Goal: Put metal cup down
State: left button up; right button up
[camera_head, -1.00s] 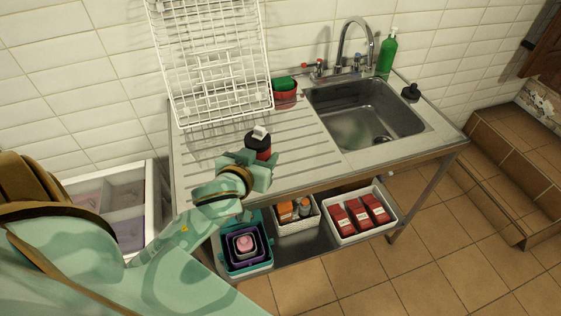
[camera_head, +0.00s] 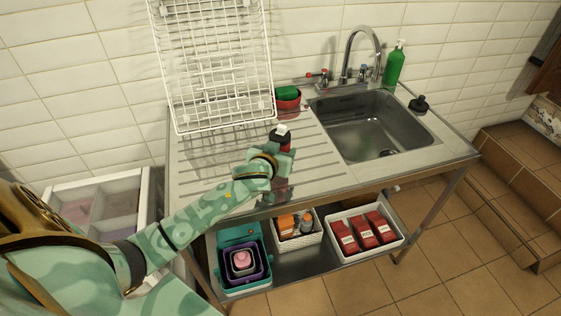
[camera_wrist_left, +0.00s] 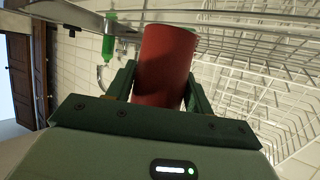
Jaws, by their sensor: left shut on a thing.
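In the left wrist view the red cup (camera_wrist_left: 165,62) sits between the two green fingers (camera_wrist_left: 160,88). A dark reddish reflection shows on the steel below the gripper, apart from the cup, so the cup seems held above the board. The gripper hides its lower part in the head view. My right gripper is not in view.
A white wire rack (camera_head: 222,70) stands at the back of the board, beside a red bowl with a green sponge (camera_head: 287,96). The sink (camera_head: 368,120) with its tap (camera_head: 350,50) is to the right. The board's left and middle are clear. Bins (camera_head: 366,234) fill the lower shelf.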

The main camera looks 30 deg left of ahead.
pick_arm(q)
jog(key=shift+f+b, duration=0.5)
jog(key=shift+f, duration=1.05)
jog(key=shift+f, duration=0.15)
jog(key=o, duration=1.1)
jog(key=shift+c, duration=0.2)
jog(key=shift+s+d+r, duration=0.1)
jog(key=shift+s+r, duration=0.2)
jog(key=p+v, duration=0.3)
jog(key=v, duration=0.7)
jog(key=shift+s+r, duration=0.1)
jog(key=shift+s, duration=0.05)
jog(key=shift+s+d+r, duration=0.1)
jog(key=shift+s+r, duration=0.05)
jog(key=shift+s, duration=0.3)
